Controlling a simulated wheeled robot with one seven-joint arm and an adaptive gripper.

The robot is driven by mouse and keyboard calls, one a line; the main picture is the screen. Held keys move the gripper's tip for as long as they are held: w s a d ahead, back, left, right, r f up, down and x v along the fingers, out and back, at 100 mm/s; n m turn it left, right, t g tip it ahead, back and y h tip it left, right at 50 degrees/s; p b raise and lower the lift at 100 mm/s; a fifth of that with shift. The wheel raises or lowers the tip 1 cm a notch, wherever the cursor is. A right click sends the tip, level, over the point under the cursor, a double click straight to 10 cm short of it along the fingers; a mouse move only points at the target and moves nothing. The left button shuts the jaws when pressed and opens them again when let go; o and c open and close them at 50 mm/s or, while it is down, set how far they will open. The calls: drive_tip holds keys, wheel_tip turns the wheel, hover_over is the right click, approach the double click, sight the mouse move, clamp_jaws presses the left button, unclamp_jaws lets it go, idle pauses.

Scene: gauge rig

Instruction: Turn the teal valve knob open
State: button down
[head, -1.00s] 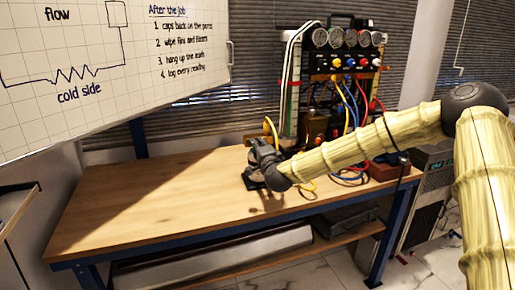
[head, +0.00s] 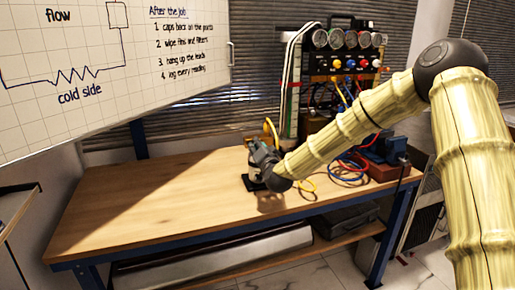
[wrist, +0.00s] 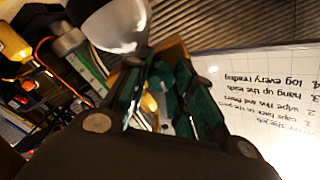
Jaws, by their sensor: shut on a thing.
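In the head view the gripper and wrist hide the knob.
A gauge panel (head: 345,62) with coloured knobs stands at the back right of the workbench (head: 150,205). The bench's left part is clear.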

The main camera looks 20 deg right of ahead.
drive_tip(key=shift+f, duration=0.15)
drive_tip(key=c, duration=1.2)
unclamp_jaws()
drive_tip(key=shift+s, duration=0.15)
drive_tip(key=s, duration=1.1)
drive_tip(key=shift+s, duration=0.4)
drive_tip(key=shift+a, duration=0.1)
